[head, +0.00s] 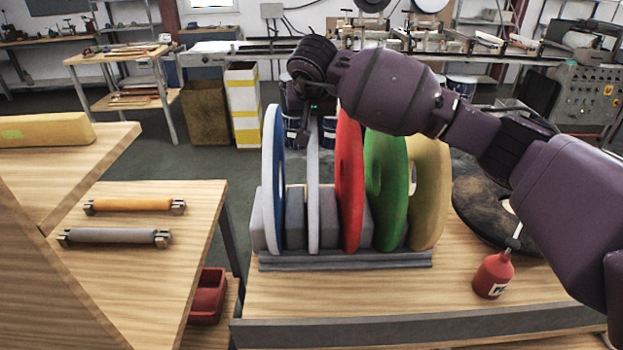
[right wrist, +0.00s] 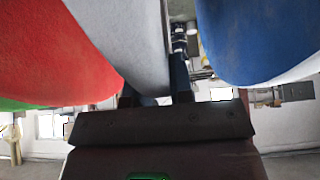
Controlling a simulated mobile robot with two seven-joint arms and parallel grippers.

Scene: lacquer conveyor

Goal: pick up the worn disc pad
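Large coloured disc pads stand on edge in a grey slotted rack (head: 345,262). The pale grey disc (head: 313,190) is clearly thinner than the others and stands upright between the blue disc (head: 273,180) and the red disc (head: 349,180). My right gripper (head: 309,122) reaches down to the grey disc's top edge. In the right wrist view its fingers (right wrist: 152,92) lie on either side of the grey disc (right wrist: 135,45); whether they press on it is unclear. My left gripper is out of view.
A green disc (head: 386,190) and a tan disc (head: 428,190) stand right of the red one. A dark, scuffed disc (head: 478,205) lies flat at the bench's right, behind a red bottle (head: 492,277). Two rollers lie on the left bench (head: 150,270), across a gap.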

